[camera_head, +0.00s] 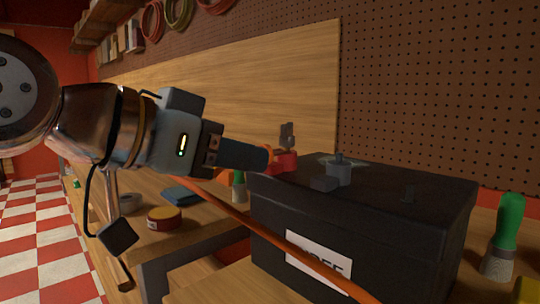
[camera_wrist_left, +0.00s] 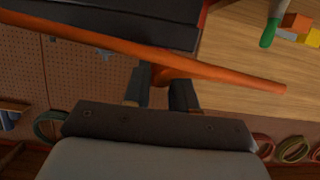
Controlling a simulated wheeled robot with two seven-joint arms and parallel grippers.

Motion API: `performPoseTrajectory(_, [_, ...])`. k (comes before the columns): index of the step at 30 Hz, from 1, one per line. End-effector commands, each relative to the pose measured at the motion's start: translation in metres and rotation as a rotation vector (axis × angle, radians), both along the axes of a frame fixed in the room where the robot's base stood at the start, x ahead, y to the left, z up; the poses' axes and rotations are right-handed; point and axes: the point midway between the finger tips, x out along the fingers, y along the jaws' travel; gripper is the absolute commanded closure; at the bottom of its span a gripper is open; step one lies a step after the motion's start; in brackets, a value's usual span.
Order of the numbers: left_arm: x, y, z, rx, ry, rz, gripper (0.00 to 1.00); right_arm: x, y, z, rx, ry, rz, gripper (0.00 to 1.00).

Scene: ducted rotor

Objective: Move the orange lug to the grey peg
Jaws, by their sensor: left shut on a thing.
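The orange lug (camera_head: 269,154) is held at the tips of my left gripper (camera_head: 266,158), beside a red post (camera_head: 285,162) at the black box's left end. I cannot tell whether lug and post touch. In the left wrist view the lug (camera_wrist_left: 160,76) shows between the fingers of the left gripper (camera_wrist_left: 162,84), mostly hidden by an orange cable. The grey peg (camera_head: 339,173) stands upright on the black box (camera_head: 400,232), to the right of the lug and apart from it. My right gripper is not in view.
The orange cable (camera_head: 300,252) crosses in front of the box; it also crosses the left wrist view (camera_wrist_left: 215,70). A grey upright piece (camera_head: 287,136) rises by the red post. A green-handled tool (camera_head: 508,222) stands at right. A red-yellow roll (camera_head: 164,218) lies on the bench.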

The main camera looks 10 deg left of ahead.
Motion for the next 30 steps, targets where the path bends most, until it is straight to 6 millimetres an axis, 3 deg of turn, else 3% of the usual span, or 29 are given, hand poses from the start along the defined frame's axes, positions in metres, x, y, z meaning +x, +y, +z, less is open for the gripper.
performPoseTrajectory(16, [-0.020,0.015,0.000,0.000,-0.001,-0.001,1.00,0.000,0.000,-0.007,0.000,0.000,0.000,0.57])
performPoseTrajectory(30, [-0.023,0.017,0.005,0.000,-0.001,-0.001,1.00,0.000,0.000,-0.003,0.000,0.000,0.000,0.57])
